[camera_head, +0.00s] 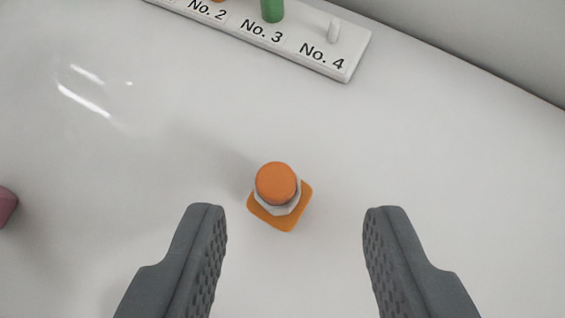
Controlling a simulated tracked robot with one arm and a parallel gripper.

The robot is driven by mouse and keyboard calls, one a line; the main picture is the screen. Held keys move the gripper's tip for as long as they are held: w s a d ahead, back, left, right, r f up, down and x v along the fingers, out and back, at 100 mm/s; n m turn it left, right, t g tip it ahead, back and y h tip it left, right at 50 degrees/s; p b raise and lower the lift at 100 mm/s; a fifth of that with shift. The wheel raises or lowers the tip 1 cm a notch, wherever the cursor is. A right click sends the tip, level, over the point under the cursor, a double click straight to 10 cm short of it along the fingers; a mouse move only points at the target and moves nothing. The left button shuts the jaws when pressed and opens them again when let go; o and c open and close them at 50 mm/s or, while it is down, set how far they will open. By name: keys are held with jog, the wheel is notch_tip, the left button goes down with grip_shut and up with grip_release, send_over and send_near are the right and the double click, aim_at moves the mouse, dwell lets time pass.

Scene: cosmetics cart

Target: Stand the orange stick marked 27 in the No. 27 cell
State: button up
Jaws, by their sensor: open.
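An orange item (277,184) stands upright on the white surface, with a round orange top, a pale collar and a squarish orange base. No number shows on it, so I cannot tell whether it is the stick marked 27. My gripper (295,212) is open, one finger to each side of the item in the picture, with wide gaps and no contact. No cell labelled No. 27 is in view.
A white rack (345,68) at the top carries labels No. 2, No. 3 and No. 4. A green item (272,10) stands at No. 3, and a small white peg (334,31) shows at No. 4. A dark pink object (6,207) is cut off at the left edge. The surface around the orange item is clear.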

aim_at(280, 167)
jog(key=shift+x, duration=0.9)
jog(key=shift+f, duration=0.1)
jog(key=shift+a+x, duration=0.2)
jog(key=shift+x, duration=1)
jog(key=shift+a+x, duration=0.15)
jog(key=shift+x, duration=1.1)
jog(key=shift+w, duration=0.1)
